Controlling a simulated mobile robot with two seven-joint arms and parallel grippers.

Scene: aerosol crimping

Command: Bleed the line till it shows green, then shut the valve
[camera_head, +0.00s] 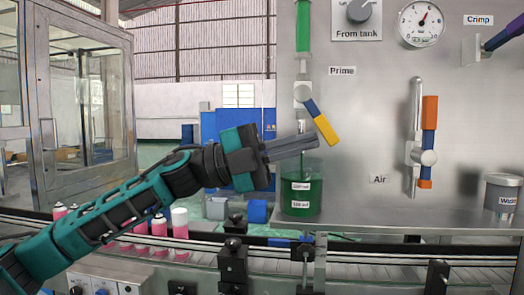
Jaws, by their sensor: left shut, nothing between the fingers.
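The valve labelled Prime (303,92) is on the steel panel. Its blue and yellow handle (320,122) slants down to the right. The sight tube (303,25) above it shows green. Below, a clear vessel (301,190) holds green liquid. My left gripper (317,143) is shut and empty, its fingertips just below the handle's yellow end. I cannot tell whether they touch it. My right gripper is not in view.
An Air valve (429,140) with an orange and blue handle is to the right. A From tank knob (359,10), a gauge (422,22) and a Crimp lever (503,35) are above. A conveyor (370,258) with pink cans (159,225) runs below.

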